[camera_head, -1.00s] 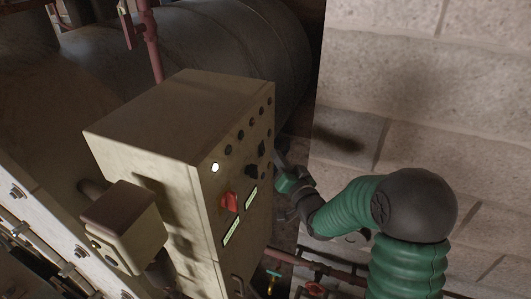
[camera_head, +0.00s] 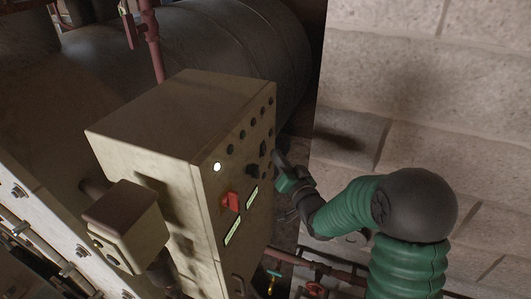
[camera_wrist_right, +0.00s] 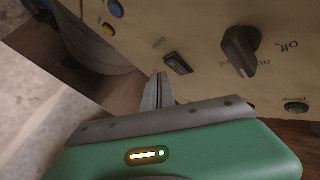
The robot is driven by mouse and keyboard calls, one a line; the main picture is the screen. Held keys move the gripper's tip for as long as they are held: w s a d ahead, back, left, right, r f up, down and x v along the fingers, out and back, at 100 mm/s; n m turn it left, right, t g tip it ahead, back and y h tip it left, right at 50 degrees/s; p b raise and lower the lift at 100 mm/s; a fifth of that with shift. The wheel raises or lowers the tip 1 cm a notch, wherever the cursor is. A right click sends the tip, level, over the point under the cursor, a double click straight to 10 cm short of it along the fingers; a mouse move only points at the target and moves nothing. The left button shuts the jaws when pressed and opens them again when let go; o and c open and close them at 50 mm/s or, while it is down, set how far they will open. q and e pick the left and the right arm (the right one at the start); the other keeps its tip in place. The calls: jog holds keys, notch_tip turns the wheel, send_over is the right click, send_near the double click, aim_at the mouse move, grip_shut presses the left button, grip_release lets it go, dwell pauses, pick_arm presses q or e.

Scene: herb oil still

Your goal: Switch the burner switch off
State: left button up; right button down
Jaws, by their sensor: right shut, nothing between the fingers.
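The control box panel (camera_head: 215,265) carries a dark rotary knob (camera_head: 253,171) and a small black rocker switch (camera_head: 263,148) above it. In the right wrist view the knob (camera_wrist_right: 240,50) stands by a printed "Off", and the rocker (camera_wrist_right: 178,63) sits to its left. I cannot read which label names the burner. My right gripper (camera_head: 277,157) is just right of the panel, beside these two. Its closed fingers (camera_wrist_right: 160,88) point at the panel just below the rocker in the wrist view, empty; contact cannot be told. My left gripper is not in view.
A red switch (camera_head: 230,201), a lit white lamp (camera_head: 217,167) and two lit displays (camera_head: 232,231) are on the panel. A block wall (camera_head: 430,90) rises on the right. Red pipes and a valve (camera_head: 316,290) lie below.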

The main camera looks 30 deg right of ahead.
jog(key=shift+a, duration=0.15)
jog(key=shift+w+a+r, duration=0.1)
jog(key=shift+w+a, duration=0.15)
jog(key=shift+a, duration=0.2)
jog(key=shift+d, duration=0.1)
jog(key=shift+w+a+b, duration=0.2)
jog(key=shift+b, duration=0.2)
dwell(0.3)
jog(key=shift+s+d, duration=0.55)
jog(key=shift+d, duration=0.05)
